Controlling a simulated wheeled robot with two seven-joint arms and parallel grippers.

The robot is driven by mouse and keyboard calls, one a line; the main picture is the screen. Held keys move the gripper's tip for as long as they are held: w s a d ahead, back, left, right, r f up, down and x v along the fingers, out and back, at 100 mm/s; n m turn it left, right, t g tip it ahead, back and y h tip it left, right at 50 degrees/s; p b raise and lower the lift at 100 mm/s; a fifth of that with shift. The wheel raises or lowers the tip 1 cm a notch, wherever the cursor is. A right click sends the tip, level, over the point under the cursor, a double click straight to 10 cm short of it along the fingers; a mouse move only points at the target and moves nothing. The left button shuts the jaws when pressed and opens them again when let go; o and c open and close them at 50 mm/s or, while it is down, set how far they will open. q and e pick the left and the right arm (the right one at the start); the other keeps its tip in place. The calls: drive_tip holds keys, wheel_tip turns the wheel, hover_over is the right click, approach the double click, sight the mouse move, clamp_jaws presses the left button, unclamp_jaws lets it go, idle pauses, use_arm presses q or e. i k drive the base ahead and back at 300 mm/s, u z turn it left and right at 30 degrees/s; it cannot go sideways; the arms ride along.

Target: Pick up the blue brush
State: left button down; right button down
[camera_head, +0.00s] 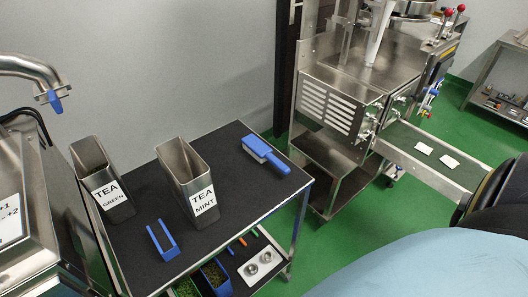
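The blue brush (275,164) lies on the dark top of the metal table (232,150), near its far right corner. Its blue handle points to the lower right, and its head shows a pale side edge. Nothing touches it. Neither of my grippers is in view.
Two upright metal bins, TEA GREEN (108,192) and TEA MINT (201,200), stand left of the brush. A blue U-shaped piece (163,240) lies in front. A lower shelf holds small containers. A steel machine (345,98) with a conveyor (425,150) stands right. The tabletop around the brush is clear.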

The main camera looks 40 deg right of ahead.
sight(256, 147)
drive_tip(key=u, duration=3.05)
drive_tip(key=k, duration=1.2)
